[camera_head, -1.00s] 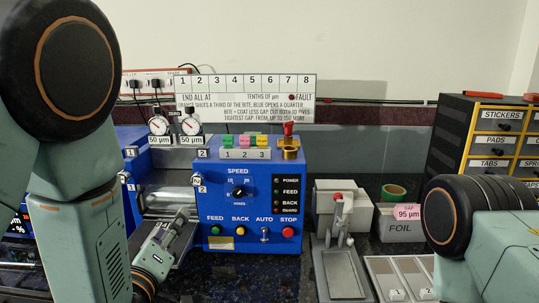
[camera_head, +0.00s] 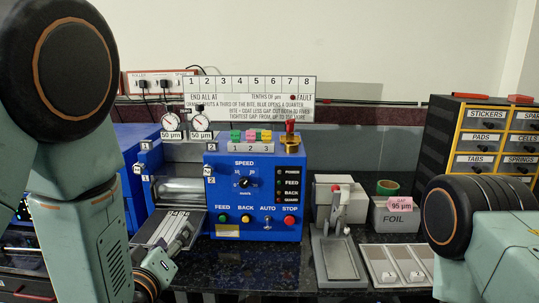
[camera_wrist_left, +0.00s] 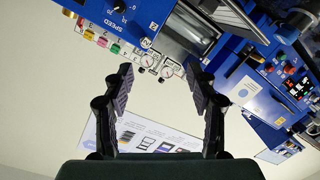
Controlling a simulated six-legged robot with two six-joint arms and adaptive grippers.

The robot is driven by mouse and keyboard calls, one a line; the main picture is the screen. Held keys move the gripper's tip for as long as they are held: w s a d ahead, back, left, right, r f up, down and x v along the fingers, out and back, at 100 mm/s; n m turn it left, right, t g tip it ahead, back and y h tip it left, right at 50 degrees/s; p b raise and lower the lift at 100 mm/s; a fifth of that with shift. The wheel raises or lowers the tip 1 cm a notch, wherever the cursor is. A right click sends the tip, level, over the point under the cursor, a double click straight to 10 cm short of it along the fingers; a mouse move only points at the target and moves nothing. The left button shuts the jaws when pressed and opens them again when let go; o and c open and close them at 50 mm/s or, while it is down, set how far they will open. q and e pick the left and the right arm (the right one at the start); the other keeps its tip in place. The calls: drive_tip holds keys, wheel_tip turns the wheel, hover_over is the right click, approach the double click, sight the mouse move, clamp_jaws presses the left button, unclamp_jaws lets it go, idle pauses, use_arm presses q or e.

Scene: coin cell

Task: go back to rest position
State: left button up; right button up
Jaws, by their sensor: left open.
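My left arm comes in from the left in the head view, and its gripper (camera_head: 182,238) is low in front of the rolling machine's plate, partly hidden by its own wrist. In the left wrist view the two dark fingers of the left gripper (camera_wrist_left: 160,88) stand wide apart with nothing between them. The blue machine (camera_head: 258,232) shows behind them, upside down and tilted. My right arm shows at the right edge of the head view; its gripper is out of the picture.
Dial gauges (camera_head: 200,122) stand on the roller unit. A grey press (camera_head: 338,262), a foil box (camera_head: 397,219) and a pale tray (camera_head: 398,266) stand right of the blue machine. A drawer cabinet (camera_head: 440,140) is at the back right. Dark counter shows in front of the machine.

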use_arm(q)
drive_tip(key=s+a+f+m+g+b, duration=0.15)
drive_tip(key=s+f+g, duration=0.25)
drive_tip(key=f, duration=0.4)
drive_tip(key=s+f+m+g, duration=0.3)
drive_tip(key=s+f, duration=0.1)
drive_tip(key=f, duration=0.5)
drive_tip(key=s+f+g+b, duration=0.1)
drive_tip(key=s+f+g, duration=0.3)
drive_tip(key=s+f, duration=0.5)
drive_tip(key=s+a+f+m+g+b, duration=0.1)
drive_tip(key=s+f+g, duration=0.4)
drive_tip(key=s, duration=1.3)
wheel_tip(320, 180, down, 4)
drive_tip(key=shift+f+g+b, duration=0.15)
drive_tip(key=shift+g+b, duration=0.15)
drive_tip(key=shift+b, duration=0.35)
use_arm(e)
drive_tip(key=f, duration=0.5)
drive_tip(key=shift+w+d, duration=0.25)
drive_tip(key=shift+w, duration=0.15)
use_arm(q)
drive_tip(key=shift+a+m, duration=0.1)
drive_tip(key=shift+m, duration=0.15)
